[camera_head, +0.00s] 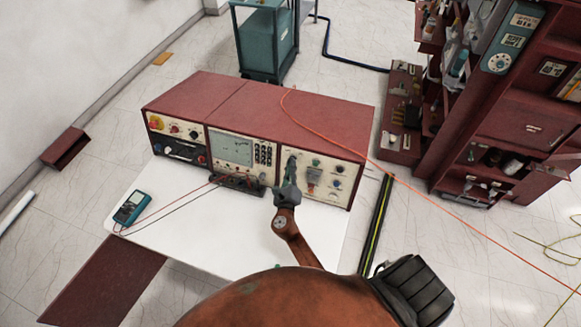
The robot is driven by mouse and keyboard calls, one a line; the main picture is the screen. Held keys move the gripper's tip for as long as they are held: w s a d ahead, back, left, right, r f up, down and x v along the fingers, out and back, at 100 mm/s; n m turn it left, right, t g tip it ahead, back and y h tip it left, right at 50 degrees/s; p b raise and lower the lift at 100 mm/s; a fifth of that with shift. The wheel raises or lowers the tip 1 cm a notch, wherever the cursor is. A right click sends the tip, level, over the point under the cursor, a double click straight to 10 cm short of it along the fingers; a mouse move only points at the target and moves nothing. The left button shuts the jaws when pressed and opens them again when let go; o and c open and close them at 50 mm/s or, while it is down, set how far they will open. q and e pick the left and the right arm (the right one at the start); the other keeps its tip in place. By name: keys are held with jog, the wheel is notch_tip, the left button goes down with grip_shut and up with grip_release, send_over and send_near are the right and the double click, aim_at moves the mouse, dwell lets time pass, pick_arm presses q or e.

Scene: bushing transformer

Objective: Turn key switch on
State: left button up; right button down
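The red equipment console (285,115) stands on a white table, with its control panels facing me. Its right-hand panel (322,180) carries several knobs and small switches. My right gripper (290,167) reaches up to the left part of this panel, its fingertips at or very close to the panel face. The gripper covers that part of the panel, so I cannot make out the key switch or whether the fingers touch it. The fingers are too small to tell whether they are open or shut. My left gripper is not in view.
A blue multimeter (131,207) with red and black leads lies on the white table's (190,240) left side. An orange cable (420,185) runs over the console towards the lower right. Red shelving (500,115) stands at the right. A teal cabinet (265,40) stands behind the console.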

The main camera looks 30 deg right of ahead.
jog(key=m+g+h+b, duration=0.1)
jog(key=m+g+b, duration=0.1)
jog(key=m+b, duration=0.3)
jog(key=m+g+h+b, duration=0.2)
jog(key=m+b, duration=0.3)
jog(key=m, duration=0.4)
jog(key=w+m+g+h+b, duration=0.1)
jog(key=m+g+h+b, duration=0.1)
jog(key=m+b, duration=0.3)
jog(key=shift+a+m, duration=0.2)
jog(key=shift+m, duration=0.6)
jog(key=shift+a+m, duration=0.15)
jog(key=shift+m, duration=0.65)
jog(key=shift+s+m, duration=0.1)
jog(key=shift+m, duration=0.2)
jog(key=c, duration=2.2)
grip_release()
jog(key=shift+o, duration=0.2)
